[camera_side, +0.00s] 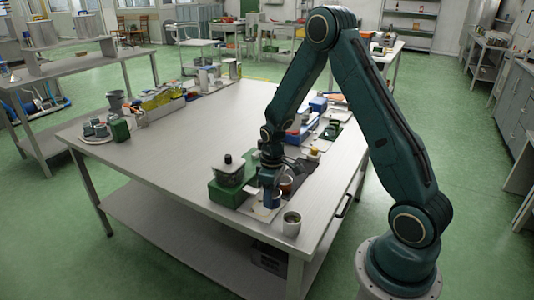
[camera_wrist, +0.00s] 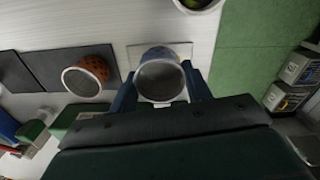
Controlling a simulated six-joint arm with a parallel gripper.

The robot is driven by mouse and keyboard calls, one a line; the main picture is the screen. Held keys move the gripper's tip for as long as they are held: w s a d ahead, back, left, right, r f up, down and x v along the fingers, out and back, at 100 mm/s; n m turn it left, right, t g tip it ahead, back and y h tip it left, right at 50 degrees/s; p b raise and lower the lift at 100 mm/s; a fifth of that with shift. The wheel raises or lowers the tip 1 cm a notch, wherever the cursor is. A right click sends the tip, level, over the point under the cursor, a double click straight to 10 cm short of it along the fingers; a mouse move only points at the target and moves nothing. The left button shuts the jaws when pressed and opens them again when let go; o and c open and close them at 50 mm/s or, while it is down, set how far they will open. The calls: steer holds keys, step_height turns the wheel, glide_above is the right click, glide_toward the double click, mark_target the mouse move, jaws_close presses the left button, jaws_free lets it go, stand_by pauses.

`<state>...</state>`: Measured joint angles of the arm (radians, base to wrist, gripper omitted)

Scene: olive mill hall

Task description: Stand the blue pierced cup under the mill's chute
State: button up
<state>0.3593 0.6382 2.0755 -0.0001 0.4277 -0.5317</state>
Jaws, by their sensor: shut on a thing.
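My gripper (camera_side: 270,186) is low over the front edge of the table, pointing down. In the wrist view its two blue fingers (camera_wrist: 162,92) close on either side of the blue cup (camera_wrist: 158,54), whose grey inside faces the camera. In the side view the blue cup (camera_side: 272,201) shows below the fingers, at a pale plate (camera_side: 256,213). I cannot tell whether it touches the plate. Left of it stands a green block with a dark, lidded vessel (camera_side: 229,172), which may be the mill. I cannot make out a chute.
An orange-brown pierced cup (camera_wrist: 87,75) stands on a dark mat (camera_wrist: 85,58) beside the held cup. A pale cup (camera_side: 292,223) stands near the table corner. Trays and boxes line the right edge. The middle of the table (camera_side: 190,135) is clear.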

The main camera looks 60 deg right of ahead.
steer(key=shift+f, duration=1.25)
steer(key=shift+w+f, duration=0.15)
steer(key=shift+f, duration=0.05)
steer(key=shift+w, duration=1.35)
steer(key=shift+w+f, duration=0.1)
steer(key=o, duration=1.2)
steer(key=shift+s+r, duration=0.2)
steer(key=shift+r, duration=1.05)
steer(key=shift+s+r, duration=0.15)
steer(key=shift+r, duration=1.1)
steer(key=shift+s+r, duration=0.2)
steer(key=shift+r, duration=1.05)
